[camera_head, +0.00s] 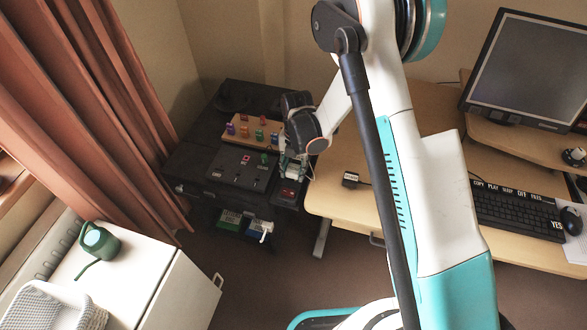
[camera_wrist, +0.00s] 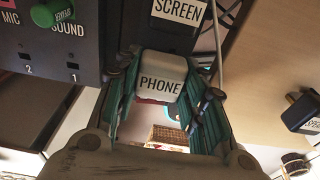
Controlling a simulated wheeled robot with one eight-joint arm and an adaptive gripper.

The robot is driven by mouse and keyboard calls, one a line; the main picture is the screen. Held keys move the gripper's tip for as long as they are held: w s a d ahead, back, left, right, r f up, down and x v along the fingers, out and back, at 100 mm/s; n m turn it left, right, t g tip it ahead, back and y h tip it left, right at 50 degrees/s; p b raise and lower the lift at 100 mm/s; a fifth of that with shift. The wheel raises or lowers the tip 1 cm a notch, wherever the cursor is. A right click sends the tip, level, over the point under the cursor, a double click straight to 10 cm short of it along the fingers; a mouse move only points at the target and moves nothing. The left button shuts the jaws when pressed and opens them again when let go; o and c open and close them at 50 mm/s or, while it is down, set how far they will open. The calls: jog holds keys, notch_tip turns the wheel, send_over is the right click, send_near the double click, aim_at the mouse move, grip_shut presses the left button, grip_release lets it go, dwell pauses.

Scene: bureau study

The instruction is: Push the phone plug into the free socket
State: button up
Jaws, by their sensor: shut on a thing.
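My gripper (camera_wrist: 161,92) is shut on the light grey phone plug (camera_wrist: 162,72), which is labelled PHONE and sits between the two green-padded fingers. In the head view my gripper (camera_head: 291,168) is at the right side of a dark panel (camera_head: 240,168) on the black cabinet, and the plug is too small to make out there. In the wrist view a black block labelled SCREEN (camera_wrist: 178,12) is just beyond the phone plug. The dark panel (camera_wrist: 45,45) is to the left, with slots marked 2 and 1. I cannot tell which socket is free.
A green knob (camera_wrist: 52,12) stands on the panel near the word SOUND. A black plug (camera_head: 350,180) lies on the wooden desk (camera_head: 335,205) to the right of my gripper. A wooden board (camera_head: 255,130) with several coloured pieces lies behind the panel. Open floor (camera_head: 275,265) is in front.

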jog(key=shift+f+b, duration=0.7)
jog(key=shift+f, duration=0.15)
dwell(0.9)
jog(key=o, duration=1.1)
jog(key=shift+c, duration=0.2)
